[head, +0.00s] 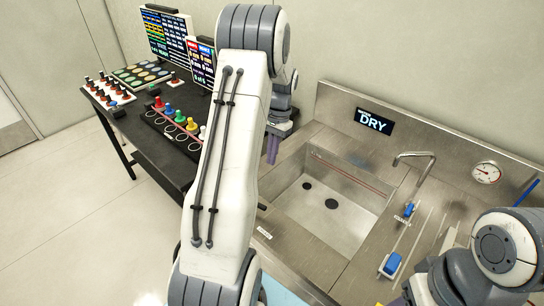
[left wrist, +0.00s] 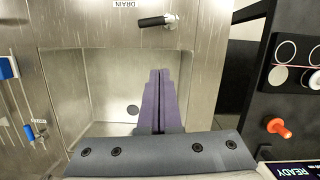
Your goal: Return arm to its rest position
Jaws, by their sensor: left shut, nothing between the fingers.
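My left arm (head: 225,170) rises through the middle of the head view and bends over at the top. My left gripper (head: 272,150) hangs pointing down by the left edge of the steel sink, and its purple fingers are together with nothing between them. In the left wrist view the same gripper (left wrist: 158,100) shows its purple fingers shut, in front of the sink basin (left wrist: 100,85). My right arm (head: 490,250) shows at the lower right of the head view. Its gripper is out of the picture.
The sink basin (head: 355,215) is empty, with a faucet (head: 415,165), a DRY display (head: 374,121), a gauge (head: 486,172) and blue handles (head: 393,263) around it. A black table (head: 125,122) at left bears coloured knobs (head: 175,112) and panels. An orange knob (left wrist: 278,127) shows in the wrist view.

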